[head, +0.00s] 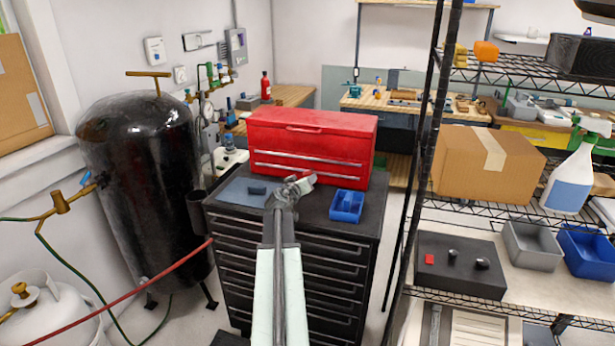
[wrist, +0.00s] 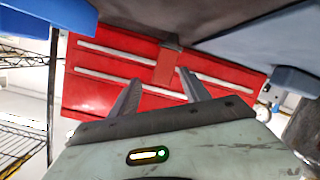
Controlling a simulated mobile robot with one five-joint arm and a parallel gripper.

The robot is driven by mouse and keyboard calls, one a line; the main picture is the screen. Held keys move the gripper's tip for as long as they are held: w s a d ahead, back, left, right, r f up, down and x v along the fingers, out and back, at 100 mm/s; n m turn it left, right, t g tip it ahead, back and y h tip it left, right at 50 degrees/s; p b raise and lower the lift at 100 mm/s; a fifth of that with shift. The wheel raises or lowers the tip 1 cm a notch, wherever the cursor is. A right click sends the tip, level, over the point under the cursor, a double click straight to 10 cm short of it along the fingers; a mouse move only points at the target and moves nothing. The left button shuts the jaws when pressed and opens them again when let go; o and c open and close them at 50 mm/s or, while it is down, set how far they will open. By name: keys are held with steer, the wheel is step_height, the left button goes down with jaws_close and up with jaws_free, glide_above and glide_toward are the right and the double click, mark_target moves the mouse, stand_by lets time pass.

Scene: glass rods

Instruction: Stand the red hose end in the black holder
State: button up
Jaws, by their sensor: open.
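The red hose (head: 150,280) rises from the lower left of the head view. Its visible end (head: 210,241) is by the left side of the dark drawer cabinet (head: 290,265). A black cup-like holder (head: 195,211) is at the cabinet's upper left side, just above that end. No hose shows standing in it, though its inside is hard to see. My gripper (head: 298,185) is over the cabinet top, right of the holder and hose end. In the wrist view my gripper (wrist: 162,88) has its fingers apart with nothing held between them. I cannot make out the hose or holder there.
A red toolbox (head: 311,146) stands behind my gripper, with a blue tray (head: 347,206) and a blue-grey mat (head: 240,193) on the cabinet top. A black tank (head: 140,190) stands left. A wire shelf (head: 455,210) is right. A white cylinder (head: 50,310) is lower left.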

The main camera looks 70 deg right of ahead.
steer(key=m, duration=0.4)
steer(key=d+m, duration=0.1)
steer(key=shift+w+r+m+p, duration=0.1)
steer(key=shift+r+m+p, duration=0.15)
steer(key=shift+m+p, duration=0.15)
steer(key=b+x, duration=0.1)
steer(key=x, duration=0.1)
steer(key=b+x, duration=0.1)
steer(key=x, duration=0.2)
steer(key=f+b+x, duration=0.1)
steer(key=x, duration=0.2)
steer(key=shift+w+a, duration=0.1)
steer(key=shift+w, duration=0.1)
steer(key=shift+a+r, duration=0.1)
jaws_close()
